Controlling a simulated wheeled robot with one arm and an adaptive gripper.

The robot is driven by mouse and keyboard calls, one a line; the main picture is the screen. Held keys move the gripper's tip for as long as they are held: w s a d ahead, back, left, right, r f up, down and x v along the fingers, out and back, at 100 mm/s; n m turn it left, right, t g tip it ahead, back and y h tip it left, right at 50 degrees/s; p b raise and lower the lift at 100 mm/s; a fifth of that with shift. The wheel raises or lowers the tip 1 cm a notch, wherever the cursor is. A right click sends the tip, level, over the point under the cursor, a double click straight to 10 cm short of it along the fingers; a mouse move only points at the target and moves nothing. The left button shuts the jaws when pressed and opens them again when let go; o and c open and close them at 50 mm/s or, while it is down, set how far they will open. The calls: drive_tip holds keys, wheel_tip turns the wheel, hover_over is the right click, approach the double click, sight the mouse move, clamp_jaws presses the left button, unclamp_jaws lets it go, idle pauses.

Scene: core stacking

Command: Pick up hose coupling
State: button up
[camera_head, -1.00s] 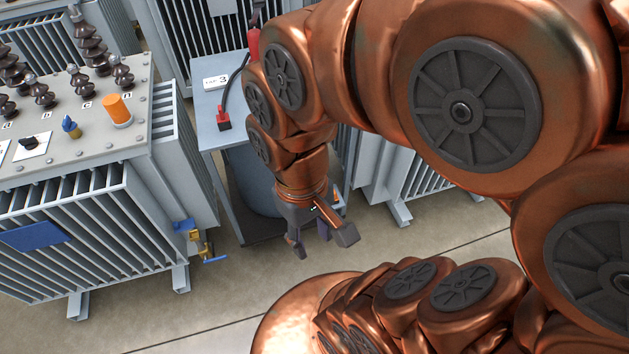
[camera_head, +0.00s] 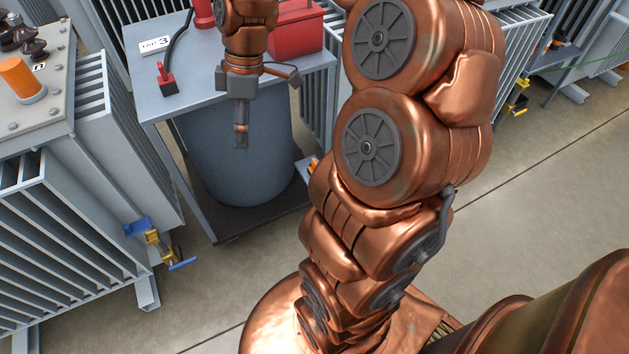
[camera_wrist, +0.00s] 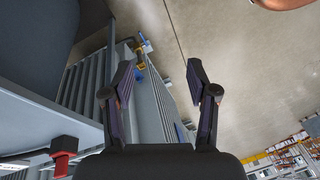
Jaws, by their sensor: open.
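A red piece on a dark block (camera_head: 168,82) stands on the grey table (camera_head: 200,70), at the lower end of a black hose (camera_head: 178,38). It looks like the hose coupling, but I cannot be sure. It also shows at the lower left of the wrist view (camera_wrist: 64,146). My gripper (camera_head: 240,138) hangs in front of the table's front edge, to the right of this piece and apart from it. In the wrist view its two fingers (camera_wrist: 158,70) are spread with nothing between them.
A grey drum (camera_head: 240,175) stands under the table. A finned transformer (camera_head: 60,220) with a brass valve and blue handles (camera_head: 156,244) stands left. Floor (camera_head: 220,280) is open in front.

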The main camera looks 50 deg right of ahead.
drive_tip(key=w+d+f+n+t+y+b, duration=0.1)
drive_tip(key=w+d+f+b, duration=0.1)
drive_tip(key=d+f+b, duration=0.35)
drive_tip(key=w+d+f+n+b, duration=0.1)
drive_tip(key=w+d+f+b, duration=0.2)
drive_tip(key=d+f, duration=0.5)
drive_tip(key=n+t+b, duration=0.1)
drive_tip(key=n+b, duration=0.1)
drive_tip(key=b, duration=0.5)
hover_over(315, 160)
drive_tip(key=s+d, duration=0.1)
drive_tip(key=d, duration=0.1)
wheel_tip(315, 160, down, 14)
drive_tip(key=r, duration=0.1)
drive_tip(key=x, duration=0.2)
drive_tip(key=shift+a+f, duration=0.1)
drive_tip(key=shift+f, duration=0.2)
drive_tip(key=b+x, duration=0.1)
drive_tip(key=x, duration=0.1)
drive_tip(key=b+x, duration=0.1)
drive_tip(key=x, duration=0.2)
drive_tip(key=shift+d+f+b, duration=0.1)
drive_tip(key=shift+d+b, duration=0.1)
drive_tip(key=shift+b, duration=0.15)
drive_tip(key=shift+w, duration=0.1)
drive_tip(key=shift+c, duration=0.4)
clamp_jaws()
